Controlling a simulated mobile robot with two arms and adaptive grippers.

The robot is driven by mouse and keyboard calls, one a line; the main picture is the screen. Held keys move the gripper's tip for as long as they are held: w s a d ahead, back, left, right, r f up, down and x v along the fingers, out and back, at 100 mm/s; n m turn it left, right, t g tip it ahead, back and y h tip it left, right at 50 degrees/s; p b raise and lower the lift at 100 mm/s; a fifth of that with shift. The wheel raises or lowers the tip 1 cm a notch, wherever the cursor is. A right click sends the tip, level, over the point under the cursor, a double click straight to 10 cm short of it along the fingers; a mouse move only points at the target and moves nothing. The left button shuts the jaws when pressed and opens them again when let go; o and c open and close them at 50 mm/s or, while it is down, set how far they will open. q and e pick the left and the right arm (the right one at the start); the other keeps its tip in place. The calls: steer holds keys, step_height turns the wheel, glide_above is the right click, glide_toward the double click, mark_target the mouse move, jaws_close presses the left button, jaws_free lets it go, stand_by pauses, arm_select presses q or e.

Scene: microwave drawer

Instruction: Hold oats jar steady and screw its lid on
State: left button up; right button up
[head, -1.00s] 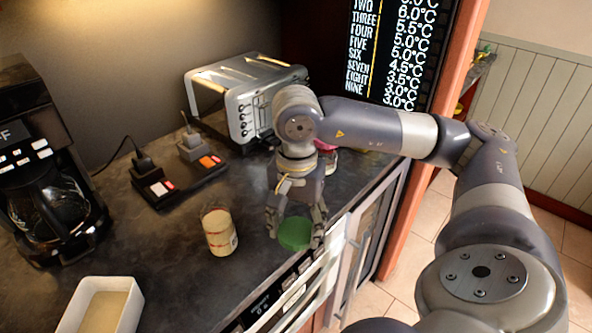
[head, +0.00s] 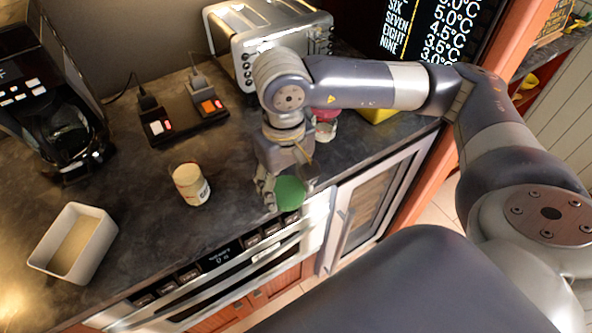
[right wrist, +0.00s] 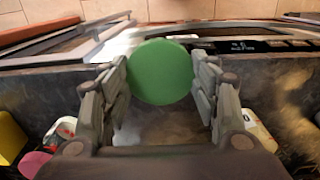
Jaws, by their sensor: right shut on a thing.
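The oats jar (head: 191,184) stands upright and open on the dark counter, with pale contents and a label on its side. The green round lid (head: 289,193) is in my right gripper (head: 283,190), near the counter's front edge, to the right of the jar and apart from it. In the right wrist view the lid (right wrist: 160,71) sits between both fingers of my right gripper (right wrist: 160,80), which are shut on it. A part of the jar may show at the right of that view behind a finger. My left gripper is not in view.
A white rectangular container (head: 97,246) stands at the left front. A coffee maker (head: 50,110) is at the far left, a power strip (head: 187,121) and toaster (head: 262,35) behind. An oven front (head: 215,268) lies below the counter edge. Counter around the jar is clear.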

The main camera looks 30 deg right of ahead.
steer(key=shift+a, duration=0.15)
steer(key=shift+w+a, duration=0.1)
steer(key=shift+w+a+r, duration=0.1)
steer(key=shift+w+a, duration=0.05)
steer(key=shift+w, duration=0.05)
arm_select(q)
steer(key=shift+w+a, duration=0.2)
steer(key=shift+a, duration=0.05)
arm_select(e)
steer(key=w+a+r+m, duration=1.1)
steer(key=w+a+m, duration=0.2)
steer(key=a, duration=0.1)
steer(key=shift+w+a, duration=0.15)
steer(key=shift+w, duration=0.1)
steer(key=shift+f, duration=1.95)
